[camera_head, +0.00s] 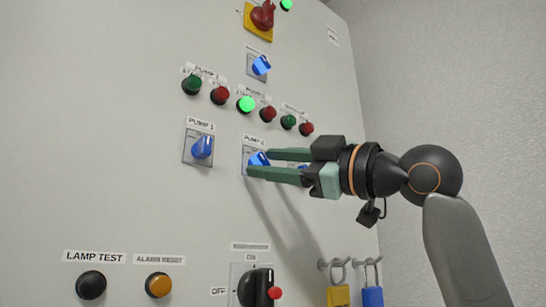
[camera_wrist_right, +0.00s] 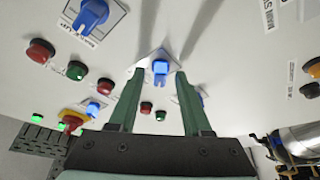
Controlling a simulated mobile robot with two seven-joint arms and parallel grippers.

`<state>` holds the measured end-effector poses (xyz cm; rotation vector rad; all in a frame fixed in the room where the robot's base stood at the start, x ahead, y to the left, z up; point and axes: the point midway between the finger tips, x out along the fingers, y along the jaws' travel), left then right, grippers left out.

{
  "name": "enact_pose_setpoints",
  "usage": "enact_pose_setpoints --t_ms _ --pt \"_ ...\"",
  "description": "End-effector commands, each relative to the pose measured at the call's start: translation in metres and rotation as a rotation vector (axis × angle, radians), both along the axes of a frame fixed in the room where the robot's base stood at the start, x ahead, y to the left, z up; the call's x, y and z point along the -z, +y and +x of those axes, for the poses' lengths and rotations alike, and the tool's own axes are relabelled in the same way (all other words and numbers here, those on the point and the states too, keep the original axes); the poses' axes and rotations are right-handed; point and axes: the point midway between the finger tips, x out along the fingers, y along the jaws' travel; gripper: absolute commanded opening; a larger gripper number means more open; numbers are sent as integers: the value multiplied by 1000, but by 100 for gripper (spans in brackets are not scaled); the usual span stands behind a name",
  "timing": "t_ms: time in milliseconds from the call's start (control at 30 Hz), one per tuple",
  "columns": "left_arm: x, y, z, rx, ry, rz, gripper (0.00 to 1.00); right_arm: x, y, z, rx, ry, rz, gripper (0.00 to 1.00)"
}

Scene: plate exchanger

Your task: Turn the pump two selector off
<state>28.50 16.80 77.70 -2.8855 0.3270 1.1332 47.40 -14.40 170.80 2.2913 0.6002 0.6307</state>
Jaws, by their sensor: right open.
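The pump two selector (camera_head: 259,157) is a blue knob on a square plate under the PUMP 2 label on the grey panel. My right gripper (camera_head: 258,164) comes in from the right with its green fingers apart. In the head view its fingertips are at the knob, one above and one below, and partly cover it. In the right wrist view the blue knob (camera_wrist_right: 161,67) shows between the two fingertips (camera_wrist_right: 159,72). I cannot tell whether the fingers touch it. My left gripper is not in view.
The PUMP 1 selector (camera_head: 202,147) is to the left; another blue selector (camera_head: 303,168) is partly hidden behind my right gripper. Red and green buttons (camera_head: 246,104) run above, one green lit. A black rotary switch (camera_head: 256,288) and padlocks (camera_head: 372,297) are below.

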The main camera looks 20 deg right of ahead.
Motion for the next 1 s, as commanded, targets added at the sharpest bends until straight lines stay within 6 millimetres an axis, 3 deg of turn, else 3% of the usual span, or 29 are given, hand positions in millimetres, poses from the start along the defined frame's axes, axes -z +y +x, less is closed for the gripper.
enact_pose_setpoints --t_ms 200,633,1000 --pt "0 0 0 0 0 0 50 0 0 0 0 0 0 49" --pt "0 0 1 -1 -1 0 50 0 0 0 -1 -1 0 0" --pt "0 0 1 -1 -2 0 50 0 0 0 -1 0 1 0"
